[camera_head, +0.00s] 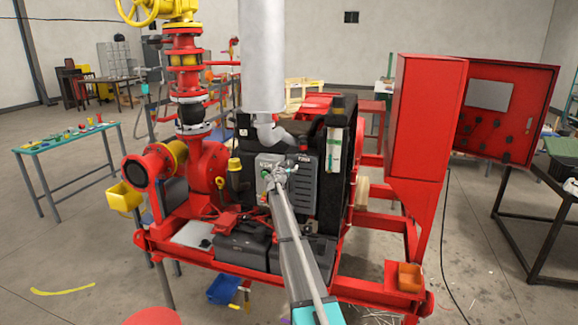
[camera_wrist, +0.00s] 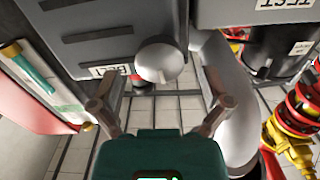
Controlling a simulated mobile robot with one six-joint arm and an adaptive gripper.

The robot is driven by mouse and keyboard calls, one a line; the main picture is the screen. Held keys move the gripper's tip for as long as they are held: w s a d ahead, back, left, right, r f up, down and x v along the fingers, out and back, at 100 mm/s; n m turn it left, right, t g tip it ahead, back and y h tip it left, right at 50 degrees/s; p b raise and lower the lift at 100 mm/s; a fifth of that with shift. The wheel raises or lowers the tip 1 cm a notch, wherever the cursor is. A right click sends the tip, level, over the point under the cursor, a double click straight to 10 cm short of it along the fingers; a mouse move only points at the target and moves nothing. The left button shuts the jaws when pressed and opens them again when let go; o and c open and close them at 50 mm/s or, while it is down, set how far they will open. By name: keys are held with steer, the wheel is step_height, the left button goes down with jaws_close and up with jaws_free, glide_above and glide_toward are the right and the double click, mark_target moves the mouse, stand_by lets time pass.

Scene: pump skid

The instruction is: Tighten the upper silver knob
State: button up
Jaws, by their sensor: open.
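One round silver knob (camera_wrist: 158,60) shows in the wrist view, on the lower edge of a grey box (camera_wrist: 105,30). I see no second silver knob there, so I cannot tell from this view whether it is the upper one. My gripper (camera_wrist: 161,78) is open, its two fingers spread to the left and right of the knob with gaps on both sides. Nothing is held. In the head view my gripper (camera_head: 277,178) is at the front of the grey control box (camera_head: 303,180) on the black engine; the knob is hidden or too small to make out there.
A pale curved pipe (camera_wrist: 235,110) passes close by the right finger in the wrist view. A small red part (camera_wrist: 136,80) is just left of the knob. In the head view, a red cabinet (camera_head: 428,130) stands right and red pump piping (camera_head: 205,165) left.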

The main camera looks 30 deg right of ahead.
steer(key=shift+x, duration=1.1)
steer(key=c, duration=1.2)
